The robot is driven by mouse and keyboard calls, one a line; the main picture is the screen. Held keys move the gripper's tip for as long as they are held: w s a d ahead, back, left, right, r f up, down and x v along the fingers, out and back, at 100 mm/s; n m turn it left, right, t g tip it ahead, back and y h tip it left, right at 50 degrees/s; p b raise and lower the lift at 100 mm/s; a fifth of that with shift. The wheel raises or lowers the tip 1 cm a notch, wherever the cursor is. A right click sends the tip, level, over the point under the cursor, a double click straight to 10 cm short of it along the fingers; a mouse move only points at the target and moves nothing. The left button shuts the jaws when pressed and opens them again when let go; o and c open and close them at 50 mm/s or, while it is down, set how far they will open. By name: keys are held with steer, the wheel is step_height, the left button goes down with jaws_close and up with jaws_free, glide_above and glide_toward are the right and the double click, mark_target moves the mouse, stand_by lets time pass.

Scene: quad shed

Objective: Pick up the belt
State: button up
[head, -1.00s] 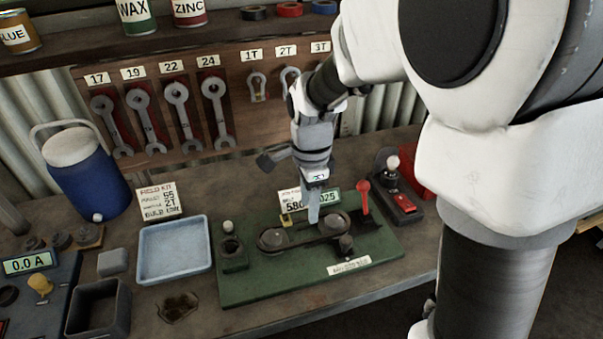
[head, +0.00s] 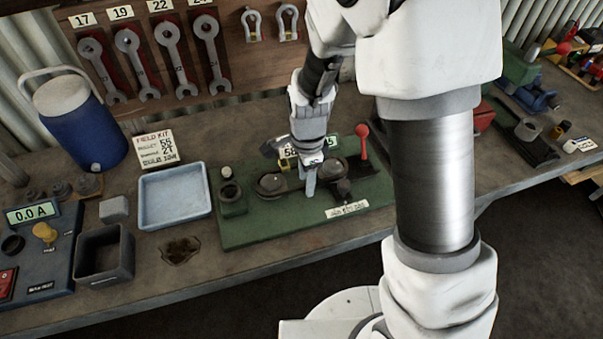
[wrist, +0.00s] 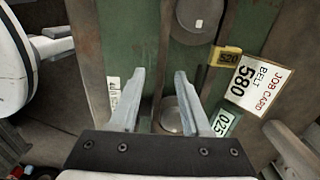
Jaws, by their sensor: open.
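The dark belt (head: 289,191) loops around two round grey pulleys on a green board (head: 235,232) on the bench. In the wrist view the belt's left run (wrist: 160,72) passes between my gripper's spread fingers. My gripper (head: 310,190) points down at the belt between the two pulleys. It is open, with its fingertips (wrist: 158,80) apart. I cannot tell how far the tips are above the board. My gripper hides part of the belt in the head view.
A red-knobbed lever (head: 362,142) stands at the board's back right. A job card reading BELT 580 (wrist: 257,83) lies beside the pulleys. A blue tray (head: 174,218), a dark square bin (head: 104,282) and a blue jug (head: 82,125) stand to the left.

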steer(key=shift+f, duration=0.2)
stand_by(0.5)
jaws_close()
stand_by(0.3)
